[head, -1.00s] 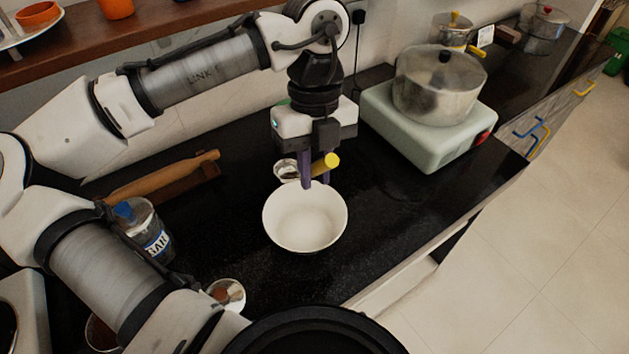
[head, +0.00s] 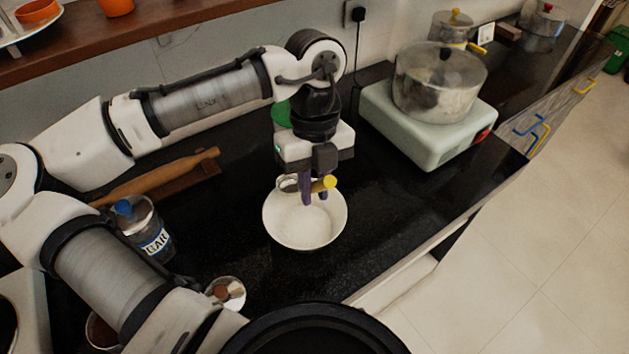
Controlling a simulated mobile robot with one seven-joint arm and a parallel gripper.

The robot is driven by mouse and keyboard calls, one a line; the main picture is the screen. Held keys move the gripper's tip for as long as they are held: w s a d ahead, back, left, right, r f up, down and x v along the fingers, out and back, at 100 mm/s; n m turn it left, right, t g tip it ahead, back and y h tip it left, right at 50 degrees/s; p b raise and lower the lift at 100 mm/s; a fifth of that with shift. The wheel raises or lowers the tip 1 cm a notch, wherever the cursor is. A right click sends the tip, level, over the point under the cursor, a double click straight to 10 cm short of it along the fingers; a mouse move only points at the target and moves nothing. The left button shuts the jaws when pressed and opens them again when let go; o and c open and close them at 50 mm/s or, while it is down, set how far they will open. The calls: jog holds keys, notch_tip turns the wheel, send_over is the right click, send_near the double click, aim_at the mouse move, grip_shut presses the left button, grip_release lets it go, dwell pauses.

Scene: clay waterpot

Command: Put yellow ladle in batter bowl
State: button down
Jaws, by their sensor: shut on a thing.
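The yellow ladle (head: 329,182) is held in my gripper (head: 313,201). Its yellow handle end sticks out to the right of the fingers, and its metal cup (head: 288,184) shows to their left. The white batter bowl (head: 274,222) stands on the black counter, below my gripper. The ladle is at the bowl's far side, with the cup over or near the far rim. I cannot tell whether it touches the bowl. The purple fingertips overlap the bowl's inside in the picture and are shut on the ladle.
A pot (head: 441,85) sits on a pale green stove (head: 413,129) at right. A rolling pin (head: 157,178), a labelled jar (head: 146,229) and a small bowl (head: 227,292) are at left. A green round thing (head: 281,113) shows behind my wrist. The counter right of the bowl is clear.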

jog(key=c, duration=1.3)
grip_release()
jog(key=shift+c, duration=0.2)
jog(key=shift+r, duration=0.65)
jog(key=v, duration=1.2)
